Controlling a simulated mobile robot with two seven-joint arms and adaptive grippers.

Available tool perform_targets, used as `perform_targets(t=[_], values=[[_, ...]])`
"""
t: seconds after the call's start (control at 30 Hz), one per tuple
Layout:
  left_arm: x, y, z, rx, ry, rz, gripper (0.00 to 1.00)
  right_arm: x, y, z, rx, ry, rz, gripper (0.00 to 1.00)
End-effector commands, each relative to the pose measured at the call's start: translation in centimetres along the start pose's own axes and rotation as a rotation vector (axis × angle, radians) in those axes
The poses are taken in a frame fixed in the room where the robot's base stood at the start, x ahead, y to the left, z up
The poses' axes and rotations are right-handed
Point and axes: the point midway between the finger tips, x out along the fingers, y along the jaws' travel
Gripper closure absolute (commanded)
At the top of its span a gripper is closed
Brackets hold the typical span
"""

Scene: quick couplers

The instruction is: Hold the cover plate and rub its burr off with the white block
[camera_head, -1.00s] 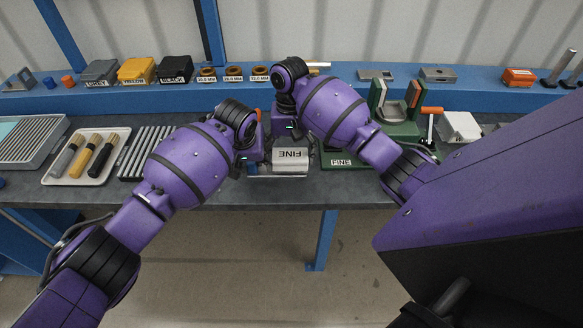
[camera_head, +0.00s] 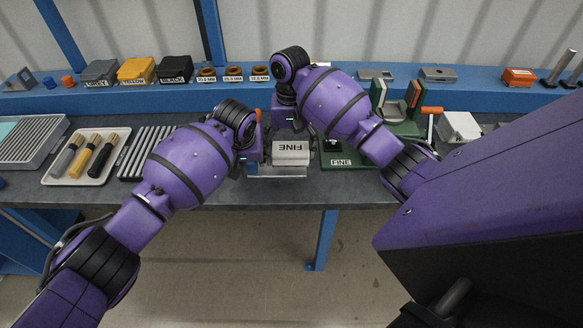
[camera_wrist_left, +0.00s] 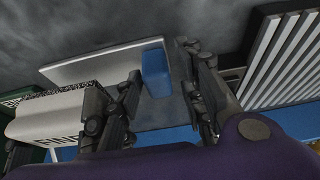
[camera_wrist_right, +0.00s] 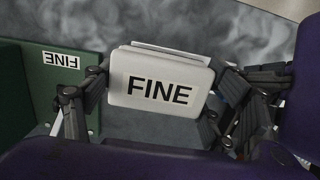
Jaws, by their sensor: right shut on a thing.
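The white block (camera_head: 291,153), marked FINE, is between the fingers of my right gripper (camera_head: 291,134), which is shut on it. In the right wrist view the block (camera_wrist_right: 160,82) fills the space between the fingers. The pale, thin cover plate (camera_head: 278,172) is just below and in front of the block in the head view; a gap cannot be judged. In the left wrist view the plate (camera_wrist_left: 100,62) has a blue grip (camera_wrist_left: 156,72) at one end. My left gripper (camera_wrist_left: 163,82) has its fingers on either side of this grip, with a gap visible. The burr cannot be made out.
A green stand (camera_head: 345,158) marked FINE is right of the block. A tray (camera_head: 60,178) with several handled tools and a ribbed rack (camera_head: 140,155) are at the left. Bins and rings stand on the blue back shelf (camera_head: 220,96). The front bench strip is clear.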

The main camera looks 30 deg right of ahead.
Motion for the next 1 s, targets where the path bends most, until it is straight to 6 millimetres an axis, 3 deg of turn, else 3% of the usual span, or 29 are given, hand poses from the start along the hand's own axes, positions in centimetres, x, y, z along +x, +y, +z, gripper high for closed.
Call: perform_targets(t=[0.03, 0.27, 0.37, 0.7, 1.0], values=[[-0.3, 0.8, -0.1, 0.006, 0.005, 0.014, 0.57, -0.1, -0.4, 0.0, -0.003, 0.003, -0.009, 0.49], [-0.8, 1.0, -0.2, 0.008, 0.007, 0.018, 0.57, -0.1, -0.5, 0.0, -0.004, 0.003, -0.011, 0.49], [-2.1, 1.1, -0.3, 0.009, 0.009, 0.019, 0.57, -0.1, -0.5, 0.0, -0.003, 0.004, -0.011, 0.49], [-9.1, 0.6, -0.2, 0.006, 0.008, 0.012, 0.57, 0.0, -0.5, 0.1, -0.004, 0.002, -0.008, 0.49], [-12.0, 0.2, -0.1, 0.002, 0.002, 0.004, 0.57, 0.0, -0.2, 0.0, -0.002, 0.001, -0.005, 0.49]])
